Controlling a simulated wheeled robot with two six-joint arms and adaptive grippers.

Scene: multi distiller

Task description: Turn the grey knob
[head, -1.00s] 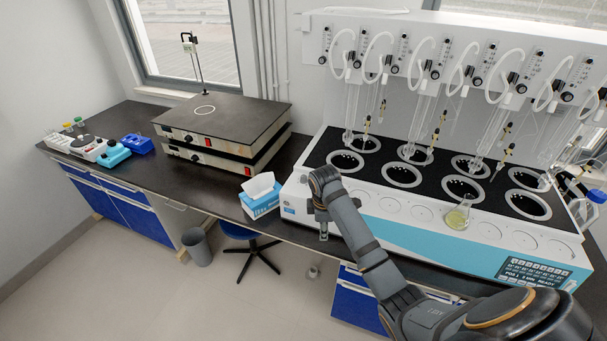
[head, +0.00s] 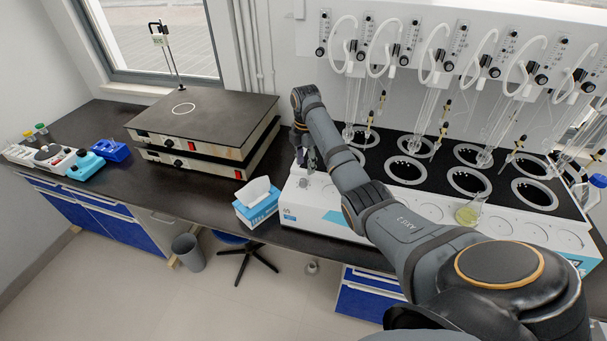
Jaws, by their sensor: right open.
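The white distiller (head: 327,218) stands on the right of the dark bench. A small grey knob (head: 303,183) sits at the left end of its white front. My right gripper (head: 307,166) points down just above the knob, at the machine's left edge. Its fingers are open and empty; they look close to the knob, but I cannot tell whether they touch it. My right arm crosses in front of part of the distiller and hides some of its front and wells. My left gripper is out of view.
A tissue box (head: 258,207) stands at the bench edge left of the distiller. Two stacked hot plates (head: 205,125) are behind it. A flask with yellowish liquid (head: 468,213) stands on the distiller's front ledge. Glass tubes hang over the wells.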

